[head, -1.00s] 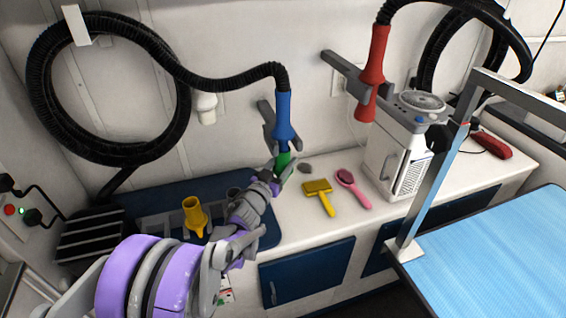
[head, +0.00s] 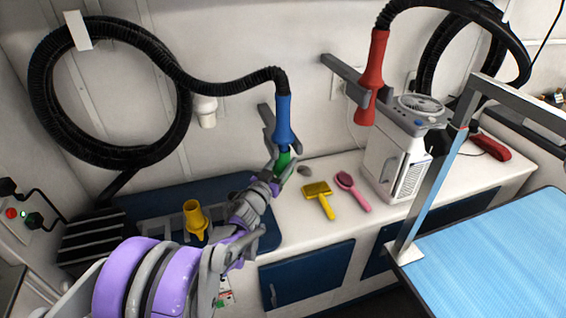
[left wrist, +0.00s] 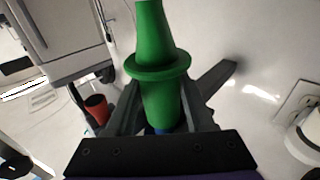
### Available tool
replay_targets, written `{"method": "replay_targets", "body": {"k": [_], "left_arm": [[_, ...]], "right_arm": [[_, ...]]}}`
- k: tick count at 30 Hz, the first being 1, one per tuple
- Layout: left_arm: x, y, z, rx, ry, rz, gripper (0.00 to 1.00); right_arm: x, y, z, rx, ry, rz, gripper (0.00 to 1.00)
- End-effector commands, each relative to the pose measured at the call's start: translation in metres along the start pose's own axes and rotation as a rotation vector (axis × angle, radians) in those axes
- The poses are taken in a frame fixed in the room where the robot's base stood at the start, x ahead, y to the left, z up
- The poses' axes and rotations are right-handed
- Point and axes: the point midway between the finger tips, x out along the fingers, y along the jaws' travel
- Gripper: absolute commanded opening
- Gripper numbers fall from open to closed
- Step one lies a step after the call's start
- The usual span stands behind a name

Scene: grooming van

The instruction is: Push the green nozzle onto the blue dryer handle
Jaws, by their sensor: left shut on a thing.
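The blue dryer handle (head: 283,120) hangs nozzle-end down from its black hose in a grey wall holder (head: 267,117). The green nozzle (head: 283,160) is directly below the handle's lower end, roughly in line with it. My left gripper (head: 282,168) is shut on the green nozzle. In the left wrist view the nozzle (left wrist: 155,70) shows its flared collar and tapered end between the fingers, with a bit of blue handle (left wrist: 158,130) at its wide end. The fingers hide part of the joint, so I cannot tell how far the nozzle is on. My right gripper is not in view.
A yellow nozzle (head: 195,217) stands on the dark blue mat (head: 150,193). A yellow brush (head: 319,199) and a pink brush (head: 352,191) lie on the white counter. A red dryer handle (head: 372,75) hangs to the right, beside a white machine (head: 385,165).

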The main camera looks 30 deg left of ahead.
Motion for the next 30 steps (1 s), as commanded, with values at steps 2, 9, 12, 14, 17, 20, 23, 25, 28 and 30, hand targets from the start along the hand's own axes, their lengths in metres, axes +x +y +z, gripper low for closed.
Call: {"method": "replay_targets", "body": {"k": [2, 9, 12, 14, 17, 20, 23, 25, 28, 30], "left_arm": [[0.000, 0.000, 0.000, -0.001, 0.001, 0.001, 0.64], [0.000, 0.000, 0.000, 0.000, 0.001, 0.001, 0.88], [0.000, 0.000, 0.000, 0.000, 0.001, 0.001, 0.88], [0.000, 0.000, 0.000, 0.000, 0.001, 0.000, 0.88], [-0.004, 0.000, 0.000, 0.000, 0.001, 0.000, 0.88], [-0.017, -0.001, 0.000, 0.002, 0.001, 0.000, 0.88], [-0.036, 0.000, 0.000, 0.000, 0.001, -0.001, 0.88], [-0.052, -0.001, 0.000, 0.002, 0.000, -0.002, 0.88], [-0.072, -0.001, 0.000, 0.001, 0.001, -0.001, 0.88], [-0.084, -0.001, 0.000, 0.000, 0.000, -0.002, 0.88]], "right_arm": [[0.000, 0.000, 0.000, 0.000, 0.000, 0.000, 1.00], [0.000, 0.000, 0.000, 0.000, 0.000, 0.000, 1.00], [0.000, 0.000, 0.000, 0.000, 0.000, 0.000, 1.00], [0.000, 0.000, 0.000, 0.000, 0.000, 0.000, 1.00], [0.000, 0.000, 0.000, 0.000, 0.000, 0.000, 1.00], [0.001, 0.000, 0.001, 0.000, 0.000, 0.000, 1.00], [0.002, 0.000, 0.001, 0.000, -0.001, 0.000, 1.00], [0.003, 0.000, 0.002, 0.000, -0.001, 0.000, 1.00], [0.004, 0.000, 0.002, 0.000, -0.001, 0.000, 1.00], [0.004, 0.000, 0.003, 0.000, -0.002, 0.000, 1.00]]}}
